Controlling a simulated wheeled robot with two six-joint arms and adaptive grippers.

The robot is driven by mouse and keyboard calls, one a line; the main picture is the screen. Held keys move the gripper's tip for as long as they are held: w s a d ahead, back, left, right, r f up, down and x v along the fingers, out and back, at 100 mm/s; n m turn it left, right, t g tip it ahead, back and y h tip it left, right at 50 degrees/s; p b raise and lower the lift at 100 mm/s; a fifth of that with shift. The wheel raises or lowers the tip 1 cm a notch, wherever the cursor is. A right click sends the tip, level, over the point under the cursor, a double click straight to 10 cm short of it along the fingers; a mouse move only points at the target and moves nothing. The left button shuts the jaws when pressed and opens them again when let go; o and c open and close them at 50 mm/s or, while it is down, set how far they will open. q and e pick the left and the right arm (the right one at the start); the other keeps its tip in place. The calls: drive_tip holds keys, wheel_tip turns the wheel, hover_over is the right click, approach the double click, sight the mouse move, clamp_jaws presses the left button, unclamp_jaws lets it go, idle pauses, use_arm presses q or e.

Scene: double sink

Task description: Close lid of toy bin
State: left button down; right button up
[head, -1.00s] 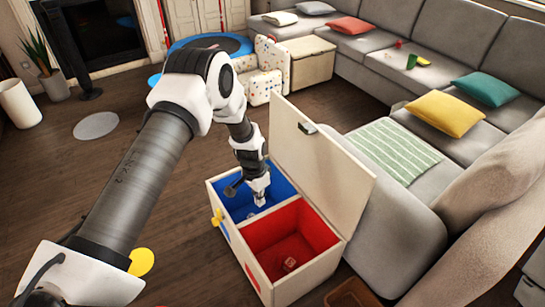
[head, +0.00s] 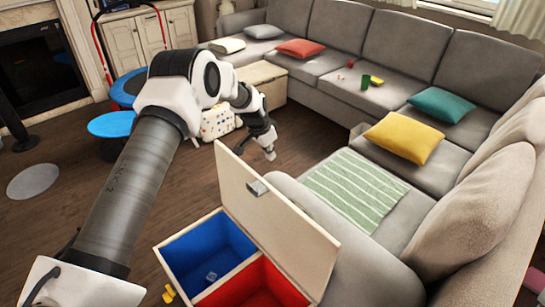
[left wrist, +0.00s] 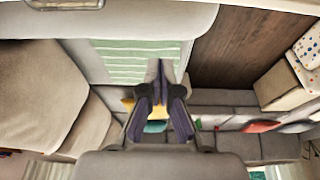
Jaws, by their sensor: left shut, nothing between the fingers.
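The toy bin (head: 160,248) stands at the bottom middle of the head view, cut off by the lower edge. It has a blue compartment (head: 190,248) and a red compartment (head: 245,290). Its cream lid (head: 285,235) is open, standing up and leaning toward the sofa, with a small dark latch (head: 257,188) near its edge. My left gripper (head: 270,153) is shut and empty, beyond the lid's upper left corner and apart from it. Its closed fingers (left wrist: 160,80) also show in the left wrist view. My right gripper is not in view.
A grey corner sofa (head: 350,270) stands close behind the lid, with a green striped blanket (head: 355,190) and a yellow pillow (head: 405,137). A cream box (head: 257,82) and a speckled chair (head: 220,122) stand farther back.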

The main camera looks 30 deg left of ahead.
use_arm(q)
wheel_tip(320, 180, down, 8)
drive_tip(key=s+p, duration=0.1)
drive_tip(key=p, duration=0.2)
drive_tip(key=shift+s+a, duration=0.2)
drive_tip(key=shift+s, duration=0.15)
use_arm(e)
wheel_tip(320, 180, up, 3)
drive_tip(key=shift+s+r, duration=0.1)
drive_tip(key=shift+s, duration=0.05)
